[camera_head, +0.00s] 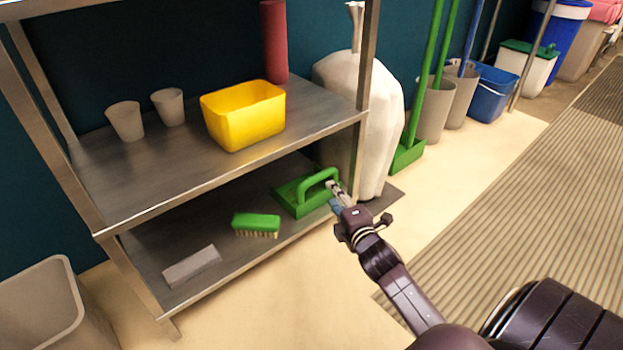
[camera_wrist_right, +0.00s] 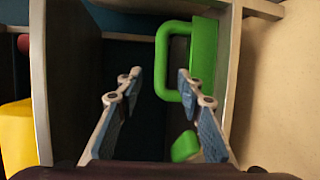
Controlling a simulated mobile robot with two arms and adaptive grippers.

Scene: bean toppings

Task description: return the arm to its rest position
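My right gripper (camera_head: 336,194) reaches in from the lower right of the head view, at the front right corner of the lower shelf, close to a green tool with a loop handle (camera_head: 297,198). A green brush (camera_head: 256,222) lies on the lower shelf to the left; part of a green object (camera_wrist_right: 185,146) shows low between the fingers. My left gripper is not in view.
A metal shelf unit (camera_head: 190,182) holds a yellow bin (camera_head: 243,115), two cups (camera_head: 126,121) and a red cylinder (camera_head: 274,42) on top. A pale block (camera_head: 191,266) lies below. A white sack (camera_head: 372,110) stands right of the shelf. Open floor (camera_head: 290,305) lies in front.

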